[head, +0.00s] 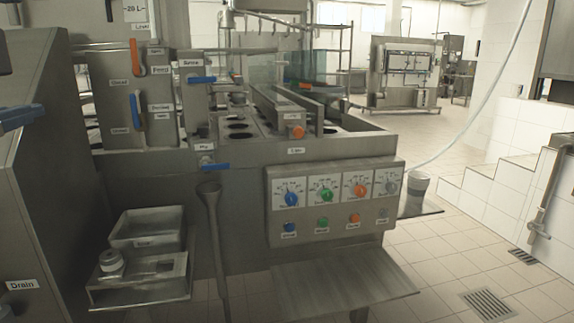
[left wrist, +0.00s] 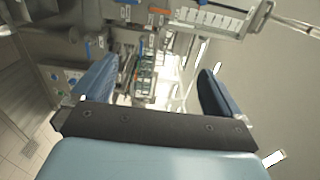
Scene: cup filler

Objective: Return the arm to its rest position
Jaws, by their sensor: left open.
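In the left wrist view, my left gripper (left wrist: 155,85) is open. Its two dark blue fingers stand wide apart with nothing held between them. Beyond them the machine and a lit background show, tilted and at a distance. In the head view, a blue piece that looks like part of my left gripper (head: 18,117) shows at the far left edge, in front of the steel housing; the rest is cut off. The steel cup filler machine (head: 240,165) fills the middle, apart from the gripper. My right gripper is in neither view.
A control panel (head: 333,200) with coloured knobs faces front, above a steel shelf (head: 340,283). Steel trays (head: 145,228) stand at lower left beside an upright rod (head: 213,235). A grey cup (head: 418,184) stands at right. Tiled floor (head: 440,265) is open at right.

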